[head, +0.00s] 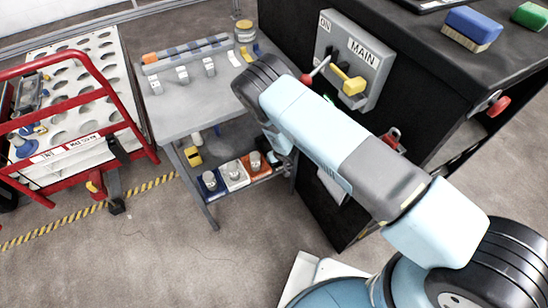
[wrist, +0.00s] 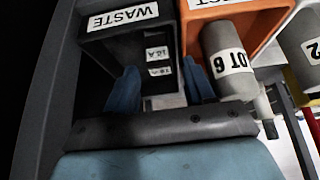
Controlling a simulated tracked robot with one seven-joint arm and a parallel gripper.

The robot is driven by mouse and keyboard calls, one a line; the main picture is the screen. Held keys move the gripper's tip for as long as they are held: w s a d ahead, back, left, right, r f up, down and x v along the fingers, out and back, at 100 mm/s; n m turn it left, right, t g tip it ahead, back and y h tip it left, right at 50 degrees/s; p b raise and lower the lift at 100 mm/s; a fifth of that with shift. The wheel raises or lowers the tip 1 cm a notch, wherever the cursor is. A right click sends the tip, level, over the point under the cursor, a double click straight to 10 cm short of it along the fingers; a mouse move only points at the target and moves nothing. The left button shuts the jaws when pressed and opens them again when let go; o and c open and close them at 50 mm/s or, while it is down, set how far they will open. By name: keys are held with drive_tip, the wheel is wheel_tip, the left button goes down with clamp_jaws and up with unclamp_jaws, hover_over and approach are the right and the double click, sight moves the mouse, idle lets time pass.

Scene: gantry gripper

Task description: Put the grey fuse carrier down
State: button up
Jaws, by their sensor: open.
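My gripper (wrist: 160,88) shows in the wrist view, its two blue fingers apart. In the head view my own arm hides it. The fingers are at the mouth of a black bin labelled WASTE (wrist: 97,45). Two small white labels, seeming to read 16 A and 10 A, show in the dark space between and beyond the fingers. I cannot tell whether they are on a grey fuse carrier. Several pale grey blocks (head: 182,75) stand along the front of a rail on the grey bench (head: 190,112) in the head view; I cannot tell which is the carrier.
An orange bin (wrist: 255,18) with a grey cylinder marked LOT 6 (wrist: 228,62) is close beside the right finger. Blue, white and orange bins (head: 262,169) stand on the lower shelf. A red-railed trolley (head: 75,55) is left; a black cabinet with a MAIN switch panel (head: 362,62) is right.

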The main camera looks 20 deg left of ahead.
drive_tip(key=v, duration=1.1)
drive_tip(key=shift+r, duration=0.1)
